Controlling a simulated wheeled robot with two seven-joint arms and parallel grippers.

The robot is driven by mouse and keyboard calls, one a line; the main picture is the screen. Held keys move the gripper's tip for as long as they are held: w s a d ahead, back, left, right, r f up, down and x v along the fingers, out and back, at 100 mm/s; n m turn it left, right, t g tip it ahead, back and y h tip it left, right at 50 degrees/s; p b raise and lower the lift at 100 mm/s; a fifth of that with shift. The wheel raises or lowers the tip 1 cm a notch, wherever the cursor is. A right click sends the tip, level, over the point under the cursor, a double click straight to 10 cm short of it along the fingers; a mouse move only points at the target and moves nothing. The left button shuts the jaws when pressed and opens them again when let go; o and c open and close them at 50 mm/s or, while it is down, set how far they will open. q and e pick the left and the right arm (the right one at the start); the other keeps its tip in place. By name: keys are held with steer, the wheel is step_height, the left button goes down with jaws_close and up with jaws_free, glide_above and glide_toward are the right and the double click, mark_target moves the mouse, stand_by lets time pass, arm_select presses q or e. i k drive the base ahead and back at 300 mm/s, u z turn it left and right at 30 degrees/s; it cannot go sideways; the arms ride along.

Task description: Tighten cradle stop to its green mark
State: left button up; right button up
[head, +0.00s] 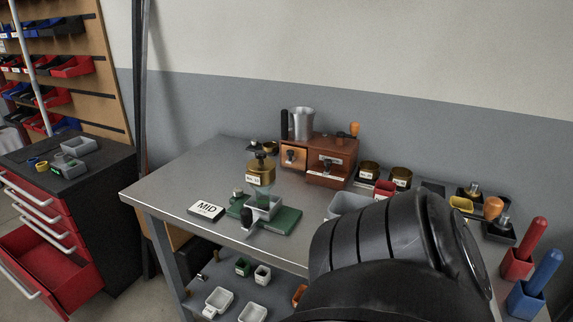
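A green-based stand (285,222) is on the grey workbench, left of centre. It carries a clear grey cup (264,207), with a brass-coloured labelled container (261,171) above it. A small black knob or handle (246,217) stands upright at the front of the stand. I cannot tell for sure which part is the cradle stop, and its green mark is too small to make out. Neither gripper is in view. A large black link of my own arm covers the bench's front right.
A white MID card (206,210) lies left of the stand. Behind are a brown drawer box (327,158) and a metal cup (302,124). Dark tins, a grey bin (349,204) and red (525,250) and blue (534,286) holders are to the right. The bench's left end is clear.

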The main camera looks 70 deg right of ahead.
mark_target(238, 192)
steer(key=u, duration=0.1)
steer(key=k, duration=0.15)
steer(key=z, duration=1.45)
